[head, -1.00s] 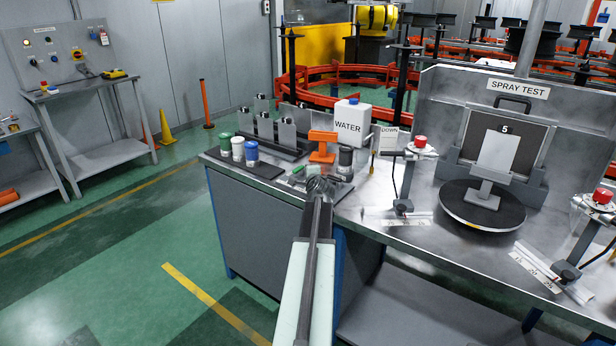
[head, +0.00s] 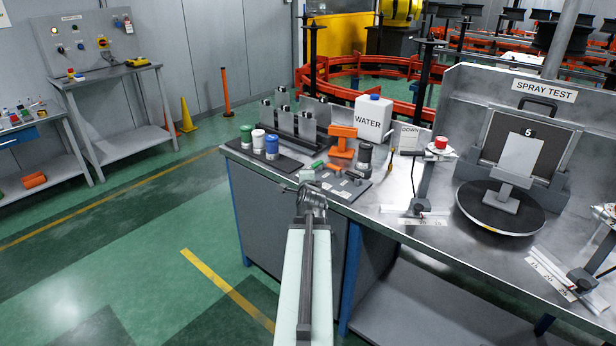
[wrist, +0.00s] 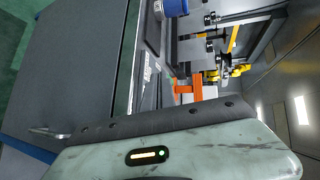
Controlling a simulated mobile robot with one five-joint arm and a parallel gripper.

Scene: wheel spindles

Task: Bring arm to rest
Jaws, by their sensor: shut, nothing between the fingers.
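My arm reaches forward from the bottom of the head view. My gripper (head: 308,190) is at its far end, shut and empty, by the front edge of the steel bench (head: 400,222). Its fingertips are small and hard to make out against the bench edge. Nothing hangs from it. In the wrist view the picture is turned on its side. It shows a blue-topped canister (wrist: 172,8) and an orange object (wrist: 188,88) beyond a pale arm part of mine.
The bench holds green, white and blue-capped canisters (head: 272,147), an orange tool (head: 342,142), a WATER jug (head: 374,118) and a round turntable (head: 500,215) before the SPRAY TEST panel. Green floor (head: 130,250) is open at left, with side tables (head: 128,110) beyond.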

